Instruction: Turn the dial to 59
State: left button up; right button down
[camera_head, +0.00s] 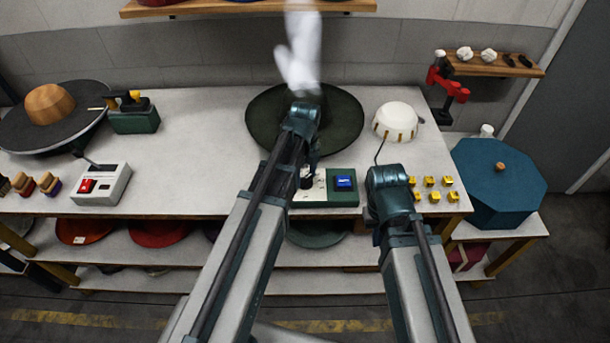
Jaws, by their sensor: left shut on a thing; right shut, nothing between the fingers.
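A green control box (325,200) with a pale face sits at the front edge of the white table, in the middle of the head view. It carries a small dark dial (306,183) on the left and a lit blue display (344,183) on the right. The display's number is too small to read. My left gripper (312,168) reaches down over the box and is shut on the dial. The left arm partly hides the dial and its markings. My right gripper (373,216) is shut and empty, just right of the box. Its fingers are mostly hidden by its wrist.
A dark round hat brim (263,122) lies behind the box, under a blurred white shape (300,55). A white dome (396,121) and several yellow blocks (430,182) are to the right. A grey box with a red switch (98,186) stands left. The table between is clear.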

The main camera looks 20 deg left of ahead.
aim_at(305, 178)
dwell(0.3)
pick_arm(q)
jog(key=o, duration=1.4)
jog(key=shift+c, duration=0.2)
jog(key=shift+r, duration=0.15)
notch_tip(305, 178, up, 14)
jog(key=p, duration=1.4)
jog(key=shift+f, duration=0.25)
